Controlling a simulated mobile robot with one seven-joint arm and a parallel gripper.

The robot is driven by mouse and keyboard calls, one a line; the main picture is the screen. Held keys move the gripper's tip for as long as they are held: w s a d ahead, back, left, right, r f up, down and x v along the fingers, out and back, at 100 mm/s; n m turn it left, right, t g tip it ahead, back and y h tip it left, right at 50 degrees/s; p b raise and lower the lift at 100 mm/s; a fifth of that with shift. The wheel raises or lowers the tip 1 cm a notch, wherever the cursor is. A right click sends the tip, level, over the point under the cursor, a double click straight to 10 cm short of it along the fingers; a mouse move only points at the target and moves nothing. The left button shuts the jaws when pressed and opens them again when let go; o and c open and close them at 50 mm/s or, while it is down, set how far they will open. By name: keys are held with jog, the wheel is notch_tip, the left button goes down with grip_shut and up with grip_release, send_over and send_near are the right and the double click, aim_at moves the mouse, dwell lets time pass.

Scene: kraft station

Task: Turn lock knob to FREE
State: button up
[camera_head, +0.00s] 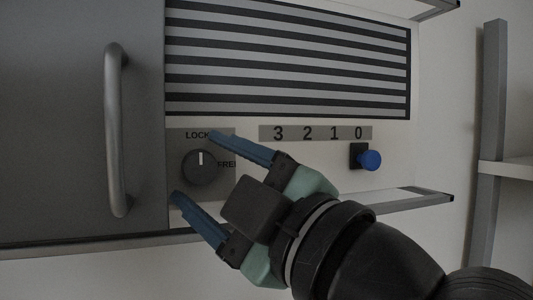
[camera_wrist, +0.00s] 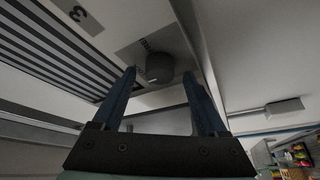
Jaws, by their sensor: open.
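The lock knob (camera_head: 200,167) is a dark round dial on a grey plate on the white panel. Its white mark points up toward the word LOCK. The word FREE is to its right, partly hidden by my gripper. My gripper (camera_head: 193,166) is open, its two blue fingers spread, one above right and one below left of the knob in the head view. In the wrist view the knob (camera_wrist: 159,68) shows ahead between my fingers (camera_wrist: 166,80). I cannot tell whether either finger touches it.
A grey door with a long vertical handle (camera_head: 117,130) is left of the knob. A blue button or lever (camera_head: 370,160) on a black base is to the right, under a strip (camera_head: 315,133) numbered 3 2 1 0. A striped grille (camera_head: 285,60) is above. A rail runs below.

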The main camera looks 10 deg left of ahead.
jog(key=shift+w+f, duration=0.1)
jog(key=shift+w, duration=0.05)
grip_shut()
jog(key=shift+f+b, duration=0.1)
jog(key=shift+b, duration=0.3)
jog(key=m+t+b, duration=0.1)
jog(key=m+b, duration=0.2)
jog(key=shift+f, duration=0.2)
jog(key=m+t+b, duration=0.1)
jog(key=m+t, duration=0.1)
jog(key=m, duration=0.1)
jog(key=m+t+h+b, duration=0.1)
jog(key=m+t, duration=0.1)
jog(key=m, duration=0.1)
jog(key=shift+a+r+m, duration=0.1)
jog(key=shift+a+m, duration=0.05)
jog(key=shift+m, duration=0.15)
jog(key=shift+m+b, duration=0.3)
